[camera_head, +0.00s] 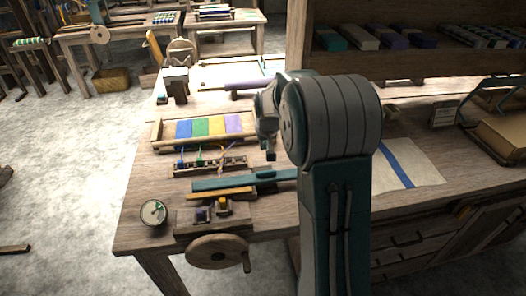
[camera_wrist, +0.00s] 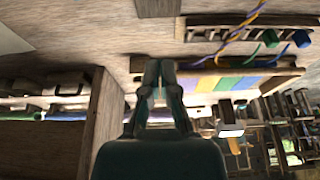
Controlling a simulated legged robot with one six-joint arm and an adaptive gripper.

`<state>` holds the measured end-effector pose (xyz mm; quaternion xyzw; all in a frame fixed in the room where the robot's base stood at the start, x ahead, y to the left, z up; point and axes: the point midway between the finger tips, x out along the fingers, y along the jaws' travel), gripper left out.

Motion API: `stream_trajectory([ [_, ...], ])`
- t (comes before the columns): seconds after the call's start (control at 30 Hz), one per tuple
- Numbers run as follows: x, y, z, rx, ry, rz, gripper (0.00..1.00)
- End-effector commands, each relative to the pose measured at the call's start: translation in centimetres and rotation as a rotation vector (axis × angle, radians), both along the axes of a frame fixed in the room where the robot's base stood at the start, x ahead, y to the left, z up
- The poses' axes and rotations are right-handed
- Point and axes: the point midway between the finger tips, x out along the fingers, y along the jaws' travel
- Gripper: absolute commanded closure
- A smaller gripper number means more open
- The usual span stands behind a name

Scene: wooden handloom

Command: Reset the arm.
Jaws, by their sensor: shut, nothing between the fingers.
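My arm stands up in front of the bench in the head view and folds at the elbow. My gripper (camera_head: 270,154) shows only in part there, with its tip pointing down beside the elbow. In the wrist view my gripper (camera_wrist: 159,66) is shut, its two fingertips together, with nothing between them. It hangs clear over the wooden table (camera_head: 140,195). Much of the wrist is hidden behind my elbow in the head view.
A small loom with coloured bands (camera_head: 215,127), a rack with yarn ends (camera_head: 208,166), a teal bar (camera_head: 235,181), a round dial (camera_head: 153,212) and a hand wheel (camera_head: 218,251) lie left of my arm. A cloth with a blue stripe (camera_head: 425,165) lies right. A shelf (camera_head: 420,64) stands behind.

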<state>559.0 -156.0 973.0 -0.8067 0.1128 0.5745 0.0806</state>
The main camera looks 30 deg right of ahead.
Motion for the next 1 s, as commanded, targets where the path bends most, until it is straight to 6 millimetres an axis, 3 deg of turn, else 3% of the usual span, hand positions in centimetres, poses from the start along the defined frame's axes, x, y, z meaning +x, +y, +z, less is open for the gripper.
stream_trajectory([
  [0.63,-0.4,0.4,0.9,-0.002,-0.003,0.004,1.0],
  [0.77,-2.1,2.1,3.6,-0.007,-0.019,0.025,1.0],
  [1.0,-8.3,6.8,9.4,-0.015,-0.053,0.088,1.0],
])
